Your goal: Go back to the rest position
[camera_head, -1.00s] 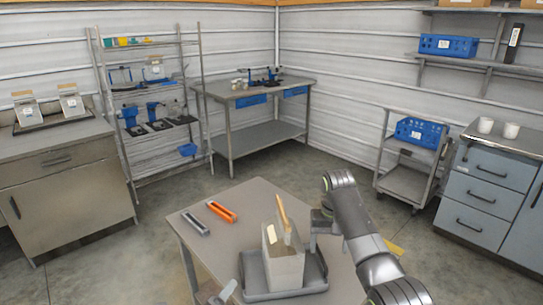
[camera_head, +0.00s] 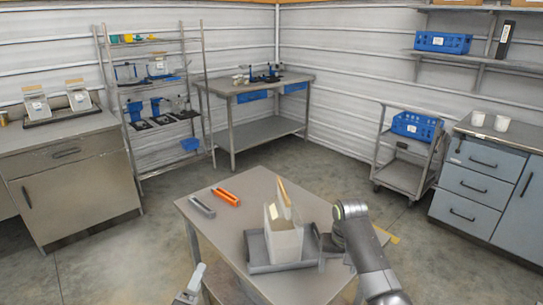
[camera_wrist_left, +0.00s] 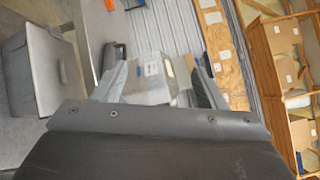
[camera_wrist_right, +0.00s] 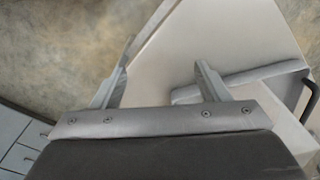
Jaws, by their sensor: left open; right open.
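My right gripper (camera_head: 324,255) is at the right side of the table, beside the grey tray, and it is open with nothing between the fingers in the right wrist view (camera_wrist_right: 161,70). My left gripper (camera_head: 190,286) is low at the front left of the table, partly cut off by the frame edge. In the left wrist view (camera_wrist_left: 160,80) its fingers are apart, with a pale object with a label seen beyond them.
The table (camera_head: 240,220) also holds an orange tool (camera_head: 226,197) and a grey one (camera_head: 201,206) at its back left. A cabinet (camera_head: 75,180) stands left, a cart (camera_head: 405,175) and drawers (camera_head: 480,190) right. Open floor surrounds the table.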

